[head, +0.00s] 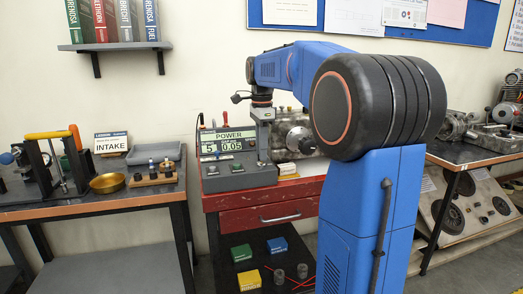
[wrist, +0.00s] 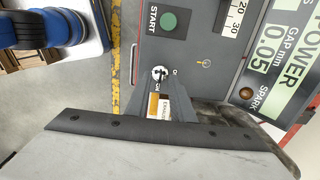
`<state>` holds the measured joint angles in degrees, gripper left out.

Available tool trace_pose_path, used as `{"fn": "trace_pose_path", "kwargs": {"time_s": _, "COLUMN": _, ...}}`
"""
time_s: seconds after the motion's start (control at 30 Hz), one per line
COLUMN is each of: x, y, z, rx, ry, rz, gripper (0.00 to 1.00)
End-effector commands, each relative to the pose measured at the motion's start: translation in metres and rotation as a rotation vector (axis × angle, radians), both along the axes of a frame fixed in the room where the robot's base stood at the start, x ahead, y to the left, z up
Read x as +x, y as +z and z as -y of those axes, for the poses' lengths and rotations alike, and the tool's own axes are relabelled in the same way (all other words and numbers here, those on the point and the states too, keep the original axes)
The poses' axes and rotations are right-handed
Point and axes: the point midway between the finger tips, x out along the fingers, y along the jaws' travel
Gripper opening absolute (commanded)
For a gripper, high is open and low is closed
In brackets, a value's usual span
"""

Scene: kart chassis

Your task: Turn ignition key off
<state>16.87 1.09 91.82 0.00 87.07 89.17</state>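The ignition switch (wrist: 160,73) is a small round light dial with a dark key shape across it, on the grey control panel in the wrist view. Small lettering beside it is partly covered. My gripper (wrist: 160,86) points at the switch, with one grey finger on each side of a gap. Its fingertips are close to the switch's near edge; I cannot tell whether they touch the key. A white and orange label shows through the gap. In the head view my gripper (head: 262,101) hangs over the right part of the grey console (head: 240,180); the key cannot be made out there.
The panel carries a green START button (wrist: 169,21), an amber SPARK lamp (wrist: 246,92) and a lit POWER display (wrist: 277,52). The console stands on a red cabinet (head: 262,215). A bench with an INTAKE sign (head: 111,142) is at left.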

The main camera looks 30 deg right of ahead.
Motion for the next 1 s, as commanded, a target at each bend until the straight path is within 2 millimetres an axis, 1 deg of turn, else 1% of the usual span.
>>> {"fn": "trace_pose_path", "kwargs": {"time_s": 0.03, "x": 0.0, "y": 0.0, "z": 0.0, "rx": 0.0, "ry": 0.0, "rz": 0.0, "gripper": 0.21}}
{"fn": "trace_pose_path", "kwargs": {"time_s": 0.07, "x": 0.0, "y": 0.0, "z": 0.0, "rx": 0.0, "ry": 0.0, "rz": 0.0, "gripper": 0.14}}
{"fn": "trace_pose_path", "kwargs": {"time_s": 0.1, "x": 0.0, "y": 0.0001, "z": 0.0, "rx": 0.0, "ry": 0.0, "rz": 0.0, "gripper": 0.04}}
{"fn": "trace_pose_path", "kwargs": {"time_s": 0.13, "x": 0.0001, "y": 0.0001, "z": 0.0, "rx": 0.0, "ry": 0.0, "rz": 0.0, "gripper": 0.0}}
{"fn": "trace_pose_path", "kwargs": {"time_s": 0.37, "x": 0.0001, "y": 0.0001, "z": 0.0, "rx": 0.0, "ry": 0.002, "rz": 0.0, "gripper": 0.0}}
{"fn": "trace_pose_path", "kwargs": {"time_s": 0.57, "x": 0.0001, "y": 0.0001, "z": 0.0, "rx": 0.0, "ry": 0.039, "rz": 0.0, "gripper": 0.0}}
{"fn": "trace_pose_path", "kwargs": {"time_s": 0.77, "x": 0.0002, "y": 0.0002, "z": 0.0001, "rx": 0.0, "ry": 0.145, "rz": 0.0, "gripper": 0.0}}
{"fn": "trace_pose_path", "kwargs": {"time_s": 1.0, "x": 0.0002, "y": 0.0002, "z": 0.0001, "rx": 0.0, "ry": 0.355, "rz": 0.0, "gripper": 0.0}}
